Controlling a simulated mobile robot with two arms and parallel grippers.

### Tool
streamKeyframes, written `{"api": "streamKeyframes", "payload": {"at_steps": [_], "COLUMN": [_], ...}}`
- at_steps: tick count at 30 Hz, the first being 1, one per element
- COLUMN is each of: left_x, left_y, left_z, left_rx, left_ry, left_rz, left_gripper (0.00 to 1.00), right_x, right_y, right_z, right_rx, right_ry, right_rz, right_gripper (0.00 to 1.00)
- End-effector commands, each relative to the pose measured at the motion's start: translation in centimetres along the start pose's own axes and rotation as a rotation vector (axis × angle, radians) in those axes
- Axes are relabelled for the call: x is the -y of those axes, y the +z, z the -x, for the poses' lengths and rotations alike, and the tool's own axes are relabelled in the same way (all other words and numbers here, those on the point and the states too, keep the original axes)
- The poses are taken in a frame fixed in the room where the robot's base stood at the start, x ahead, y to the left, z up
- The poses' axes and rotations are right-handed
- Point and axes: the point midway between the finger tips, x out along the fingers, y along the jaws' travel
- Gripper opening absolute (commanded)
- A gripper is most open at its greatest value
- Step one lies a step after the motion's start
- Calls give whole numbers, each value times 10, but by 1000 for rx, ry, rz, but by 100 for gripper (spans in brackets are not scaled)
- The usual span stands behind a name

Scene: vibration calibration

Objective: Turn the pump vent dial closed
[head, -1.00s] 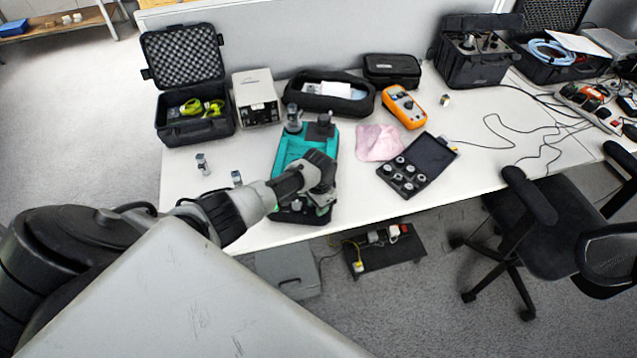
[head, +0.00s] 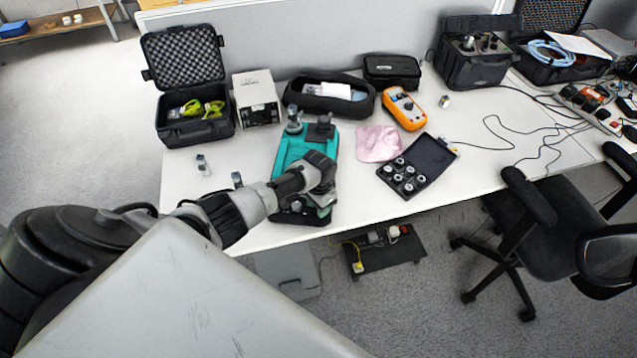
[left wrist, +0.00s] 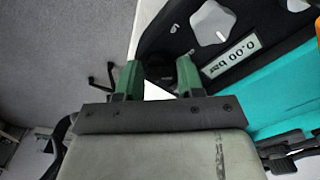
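The teal pump (head: 291,149) lies on the white table, with my left arm across its near part. In the left wrist view, its black panel (left wrist: 185,35) shows a pale grey knob (left wrist: 212,22) and a display (left wrist: 232,56) reading 0.00 psi. My left gripper (left wrist: 159,75) has two green fingers standing apart. A dark rounded part, possibly the vent dial, shows between and beyond the fingertips at the panel's edge. I cannot tell whether the fingers touch it. In the head view my wrist hides the fingers and the panel. My right gripper is out of view.
A pink cloth (head: 379,143) and an open black case of fittings (head: 430,156) lie right of the pump. An orange multimeter (head: 404,107) is behind them. Small metal fittings (head: 203,165) stand to the left. The table's front edge is close to the pump.

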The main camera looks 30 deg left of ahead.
Motion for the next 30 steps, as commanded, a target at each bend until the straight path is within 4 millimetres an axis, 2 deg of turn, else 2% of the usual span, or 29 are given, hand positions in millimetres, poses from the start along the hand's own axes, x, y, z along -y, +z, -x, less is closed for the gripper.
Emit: {"api": "streamKeyframes", "payload": {"at_steps": [5, 12, 18, 23, 30], "left_x": [1, 1, 1, 0, 0], "left_y": [-1, 0, 0, 0, 0], "left_z": [18, 65, 96, 106, 108], "left_rx": [-4, -4, -2, -2, -1], "left_ry": [0, -2, -1, 0, 0], "left_rz": [-1, -1, 0, 0, 1], "left_gripper": [38, 38, 38, 38, 38], "right_x": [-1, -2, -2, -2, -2], "right_y": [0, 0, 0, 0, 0], "right_z": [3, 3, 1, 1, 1], "right_rx": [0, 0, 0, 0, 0], "right_ry": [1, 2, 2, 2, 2], "right_rz": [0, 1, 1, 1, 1], "right_gripper": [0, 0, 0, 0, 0]}}
